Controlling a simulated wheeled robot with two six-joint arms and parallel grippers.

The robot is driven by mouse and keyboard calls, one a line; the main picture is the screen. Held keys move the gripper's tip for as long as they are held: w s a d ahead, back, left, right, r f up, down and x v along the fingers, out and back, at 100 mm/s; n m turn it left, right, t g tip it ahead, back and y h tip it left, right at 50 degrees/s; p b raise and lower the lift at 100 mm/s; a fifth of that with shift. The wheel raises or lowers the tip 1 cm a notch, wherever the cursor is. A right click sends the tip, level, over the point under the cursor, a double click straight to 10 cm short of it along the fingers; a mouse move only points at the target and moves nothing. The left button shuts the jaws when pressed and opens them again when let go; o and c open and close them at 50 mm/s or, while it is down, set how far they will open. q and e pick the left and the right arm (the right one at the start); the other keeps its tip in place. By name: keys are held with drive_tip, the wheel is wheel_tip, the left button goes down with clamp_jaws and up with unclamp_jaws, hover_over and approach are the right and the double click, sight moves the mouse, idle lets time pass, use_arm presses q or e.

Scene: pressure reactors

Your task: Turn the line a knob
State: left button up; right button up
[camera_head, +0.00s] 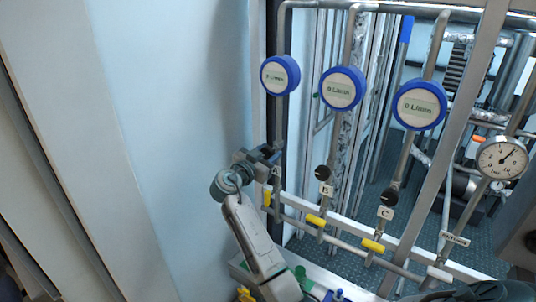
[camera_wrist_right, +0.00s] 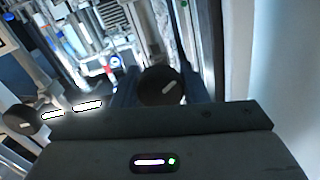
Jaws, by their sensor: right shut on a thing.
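My right gripper (camera_head: 271,154) reaches to the leftmost pipe in the head view and covers the line A knob there. In the right wrist view the line A knob (camera_wrist_right: 162,88) is a round black knob with a short white mark that slants. It sits between the two dark fingers of my right gripper (camera_wrist_right: 166,92), which is shut on it. The finger contact itself is partly hidden by the gripper body. My left gripper is not in view.
Black knobs on line B (camera_head: 322,172) and line C (camera_head: 389,197) stand to the right. Blue-rimmed flow displays (camera_head: 342,88) hang above, and yellow valve handles (camera_head: 316,221) sit below. A pressure gauge (camera_head: 502,158) is at the right. A pale wall (camera_head: 180,130) is close on the left.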

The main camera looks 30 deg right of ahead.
drive_tip(key=shift+f+n+b, duration=0.15)
drive_tip(key=shift+n+b, duration=0.95)
drive_tip(key=shift+b, duration=0.05)
drive_tip(key=shift+n+b, duration=0.6)
drive_tip(key=shift+n, duration=0.3)
drive_tip(key=shift+s+n+b, duration=0.1)
drive_tip(key=shift+n+b, duration=0.2)
drive_tip(key=shift+n, duration=0.5)
drive_tip(key=n, duration=0.2)
drive_tip(key=shift+r+n, duration=0.2)
drive_tip(key=shift+n, duration=0.2)
drive_tip(key=shift+r+n, duration=0.1)
drive_tip(key=shift+n, duration=0.8)
drive_tip(key=n, duration=0.2)
drive_tip(key=shift+r+n, duration=0.1)
drive_tip(key=shift+n, duration=0.3)
drive_tip(key=n+p, duration=0.3)
drive_tip(key=n, duration=0.3)
